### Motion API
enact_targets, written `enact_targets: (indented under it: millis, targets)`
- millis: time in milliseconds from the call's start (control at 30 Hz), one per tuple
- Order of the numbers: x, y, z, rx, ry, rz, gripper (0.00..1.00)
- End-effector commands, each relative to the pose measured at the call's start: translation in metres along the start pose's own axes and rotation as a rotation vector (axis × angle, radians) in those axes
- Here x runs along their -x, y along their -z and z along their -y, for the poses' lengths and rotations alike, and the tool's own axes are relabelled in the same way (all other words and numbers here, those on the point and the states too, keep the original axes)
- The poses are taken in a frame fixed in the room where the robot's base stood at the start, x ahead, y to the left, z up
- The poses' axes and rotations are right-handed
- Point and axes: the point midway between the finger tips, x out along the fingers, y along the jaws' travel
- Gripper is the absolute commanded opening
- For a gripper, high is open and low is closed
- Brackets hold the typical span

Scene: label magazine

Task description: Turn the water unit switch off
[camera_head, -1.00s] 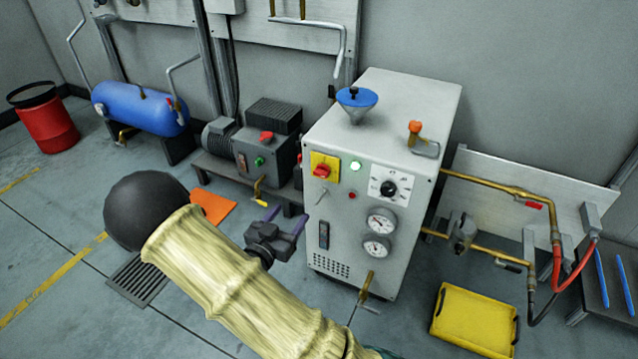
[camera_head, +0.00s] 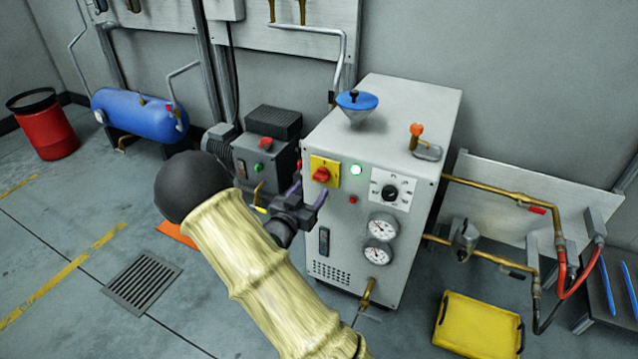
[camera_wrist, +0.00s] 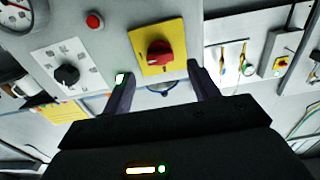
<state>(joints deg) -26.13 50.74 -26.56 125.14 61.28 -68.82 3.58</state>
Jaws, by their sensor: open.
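The white water unit cabinet (camera_head: 415,130) stands in the middle right of the head view. Its red rotary switch (camera_head: 321,174) sits on a yellow plate (camera_head: 331,166) at the panel's upper left, beside a lit green lamp (camera_head: 357,170). In the wrist view, the red switch knob (camera_wrist: 158,53) on its yellow plate (camera_wrist: 177,30) appears just beyond and between my fingers. My gripper (camera_head: 309,190) is open and empty, just in front of the panel below the switch; its fingers also show in the wrist view (camera_wrist: 161,84). It appears apart from the knob.
The panel also has a dial (camera_head: 390,190), two gauges (camera_head: 383,227) and a small red button (camera_head: 353,199). A grey motor unit (camera_head: 265,155) stands close on the left. A yellow tray (camera_head: 477,322) lies on the floor at right. A blue funnel (camera_head: 357,103) tops the cabinet.

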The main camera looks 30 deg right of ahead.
Motion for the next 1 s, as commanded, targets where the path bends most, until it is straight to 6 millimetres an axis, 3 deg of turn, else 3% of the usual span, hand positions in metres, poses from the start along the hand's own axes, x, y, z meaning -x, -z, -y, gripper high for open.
enact_targets:
  millis: [333,700,733,933,1000]
  targets:
    - [-0.055,-0.001,0.000,-0.001,-0.001,0.000,0.60]
    - [-0.063,0.000,0.000,0.001,0.001,0.000,0.60]
    - [-0.063,0.000,0.000,0.001,0.001,0.000,0.58]
    - [-0.063,0.000,0.000,0.001,0.001,0.000,0.19]
    - [-0.062,0.000,0.000,0.001,0.001,0.000,0.15]
